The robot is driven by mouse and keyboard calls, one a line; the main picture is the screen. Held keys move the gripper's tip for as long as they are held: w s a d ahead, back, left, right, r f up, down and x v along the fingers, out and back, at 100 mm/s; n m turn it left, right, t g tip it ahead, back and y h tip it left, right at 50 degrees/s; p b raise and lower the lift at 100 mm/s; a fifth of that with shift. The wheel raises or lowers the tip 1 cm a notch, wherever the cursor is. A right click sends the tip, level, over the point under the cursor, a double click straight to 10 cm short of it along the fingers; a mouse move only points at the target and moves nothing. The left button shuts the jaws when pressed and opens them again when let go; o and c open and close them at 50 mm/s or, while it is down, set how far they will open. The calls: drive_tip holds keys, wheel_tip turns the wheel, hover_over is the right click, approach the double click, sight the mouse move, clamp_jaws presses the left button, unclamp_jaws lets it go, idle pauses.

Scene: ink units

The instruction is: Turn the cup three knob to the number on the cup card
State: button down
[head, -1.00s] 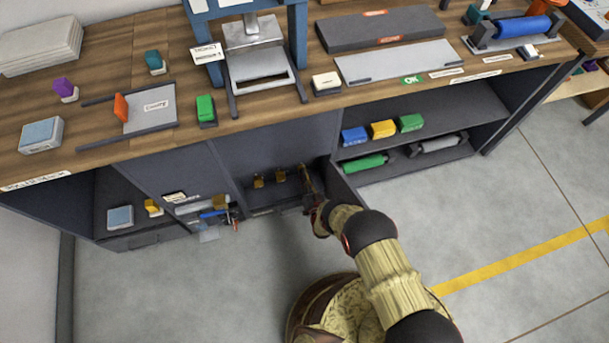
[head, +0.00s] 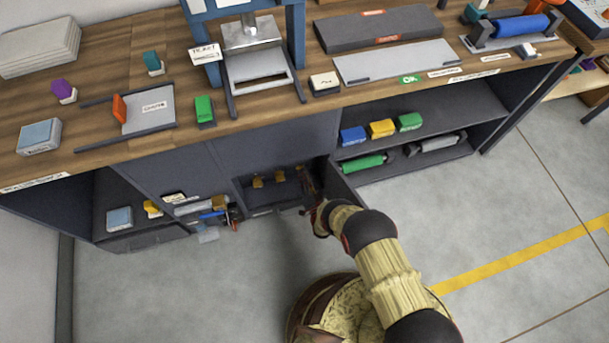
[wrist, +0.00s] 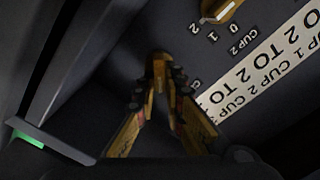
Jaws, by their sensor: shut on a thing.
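The cup three knob (wrist: 160,66) is a brass knob on a dark panel in the wrist view, mostly covered by my gripper. My gripper (wrist: 160,88) is shut on it, with one fingertip on either side. The knob's pointer and most of its numbers are hidden. The cup two knob (wrist: 222,10), with a pale pointer line and the numbers 0, 1 and 2, sits at the upper right. In the head view my gripper (head: 310,188) reaches into the dark compartment right of two brass knobs (head: 257,182). I cannot identify the cup card for certain.
A white printed strip (wrist: 265,70) with cup labels and numbers runs along the panel. A dark edge with a green patch (wrist: 28,140) lies close on the left. In the head view, an open door (head: 343,187) stands right of my gripper. The floor in front is clear.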

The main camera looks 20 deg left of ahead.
drive_tip(key=c, duration=1.9)
unclamp_jaws()
drive_tip(key=v, duration=1.2)
drive_tip(key=shift+s, duration=0.1)
